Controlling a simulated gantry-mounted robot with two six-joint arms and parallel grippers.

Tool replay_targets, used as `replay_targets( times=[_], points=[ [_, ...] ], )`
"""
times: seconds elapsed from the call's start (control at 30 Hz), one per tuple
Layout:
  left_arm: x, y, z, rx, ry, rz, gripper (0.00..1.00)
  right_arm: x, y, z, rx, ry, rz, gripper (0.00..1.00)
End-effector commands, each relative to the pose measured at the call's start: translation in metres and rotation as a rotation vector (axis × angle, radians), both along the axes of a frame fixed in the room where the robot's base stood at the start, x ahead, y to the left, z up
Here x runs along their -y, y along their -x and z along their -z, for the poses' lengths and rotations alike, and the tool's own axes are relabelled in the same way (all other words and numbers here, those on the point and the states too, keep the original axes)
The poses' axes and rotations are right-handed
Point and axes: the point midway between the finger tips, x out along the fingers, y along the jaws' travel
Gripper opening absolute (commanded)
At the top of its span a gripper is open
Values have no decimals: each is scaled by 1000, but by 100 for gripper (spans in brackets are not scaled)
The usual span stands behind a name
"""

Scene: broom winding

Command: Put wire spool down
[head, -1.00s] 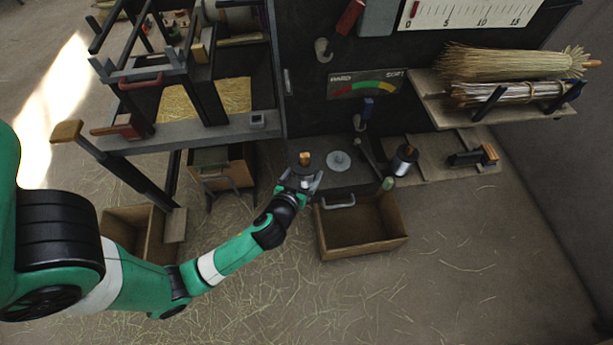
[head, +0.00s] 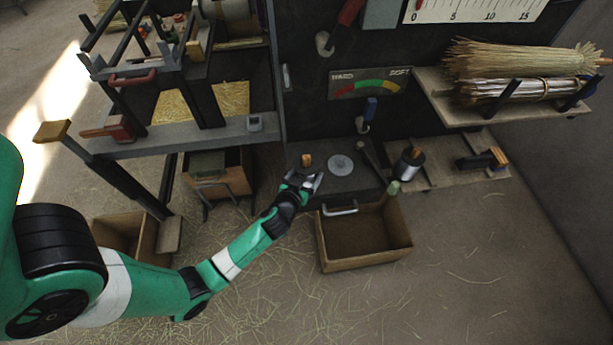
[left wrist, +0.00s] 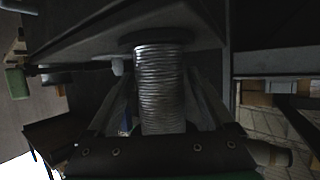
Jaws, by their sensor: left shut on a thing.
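My left gripper (head: 303,181) is shut at the front edge of the dark bench top (head: 345,180), just left of the open drawer's handle. In the left wrist view its fingers (left wrist: 160,105) stand on both sides of the wire spool (left wrist: 160,85), wound with silvery wire. The spool's dark end flange is close to a dark flat surface; I cannot tell whether they touch. In the head view the spool is mostly hidden by the gripper. An orange-brown knob (head: 306,160) shows just beyond the fingertips. My right gripper is not in view.
An open wooden drawer (head: 362,262) juts out below the bench. A round grey disc (head: 340,165) lies on the bench top. A dark and silver cylinder (head: 409,164) stands on the wooden board to the right. A broom (head: 515,62) lies on the upper right shelf.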

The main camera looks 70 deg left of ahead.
Motion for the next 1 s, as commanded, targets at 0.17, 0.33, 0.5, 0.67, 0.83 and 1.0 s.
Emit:
replay_targets(
  times=[0.17,0.33,0.5,0.67,0.83,1.0],
  points=[
    [0,-1,0,4,-2,1,0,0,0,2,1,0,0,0],
    [0,0,1,0,0,0,100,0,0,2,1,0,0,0],
    [0,0,1,0,0,0,100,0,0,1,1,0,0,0],
    [6,5,-6,0,0,2,100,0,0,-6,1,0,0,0],
    [31,29,-21,-2,1,6,100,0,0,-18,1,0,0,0],
    [59,56,-37,-2,-1,6,100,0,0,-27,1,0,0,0]
  ],
)
